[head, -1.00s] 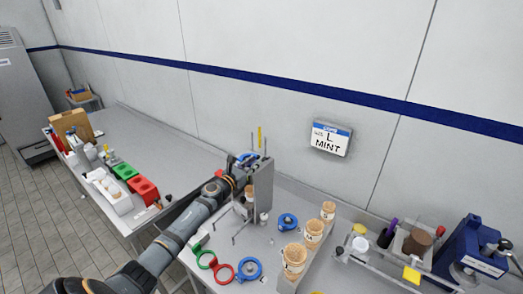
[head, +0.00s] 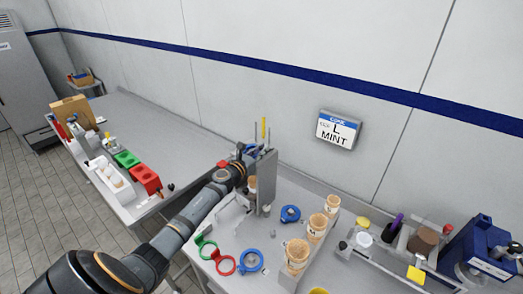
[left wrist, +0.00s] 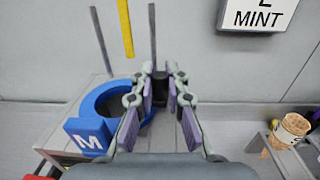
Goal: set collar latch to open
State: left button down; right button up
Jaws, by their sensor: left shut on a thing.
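A blue ring collar marked M (left wrist: 90,135) sits on top of a grey stand (head: 266,180). In the left wrist view its ring lies just left of my fingers. My left gripper (left wrist: 160,80) is shut on a small dark latch piece (left wrist: 159,92) at the collar's right side. In the head view my left gripper (head: 240,160) is at the top of the stand, and its fingers are too small there to make out. The latch is mostly hidden between the fingers. My right gripper is not in view.
Thin grey rods and a yellow strip (left wrist: 125,28) rise behind the collar. Blue (head: 250,260), red (head: 223,262) and green (head: 205,247) rings lie at the front of the bench. Several cone cups (head: 297,255) stand to the right. A sign (head: 338,130) hangs on the wall.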

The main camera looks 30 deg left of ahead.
pick_arm(q)
jog(key=shift+d+n+y+p, duration=0.25)
jog(key=shift+n+y+p, duration=0.15)
jog(key=shift+y+p, duration=0.25)
jog(key=shift+d+n+y+p, duration=0.35)
jog(key=shift+n+y, duration=0.35)
jog(key=shift+y, duration=0.25)
jog(key=n+y, duration=0.1)
jog(key=y, duration=0.1)
jog(key=shift+d+f+n+g+y, duration=0.1)
jog(key=shift+d+n+g+y, duration=0.3)
jog(key=n+y, duration=0.1)
jog(key=d+g+y+b, duration=0.1)
jog(key=shift+f+n+y, duration=0.15)
jog(key=shift+n+y, duration=0.15)
jog(key=shift+n, duration=0.1)
jog(key=d+n+g+y+b, duration=0.1)
jog(key=n+g+y+b, duration=0.1)
jog(key=g+b, duration=0.1)
jog(key=w+n+g+y+b, duration=0.1)
jog(key=n+g+y+b, duration=0.2)
jog(key=b, duration=0.2)
jog(key=w+d+n+g+y+b, duration=0.1)
jog(key=n+g+y+b, duration=0.2)
jog(key=b, duration=0.2)
jog(key=shift+d, duration=0.35)
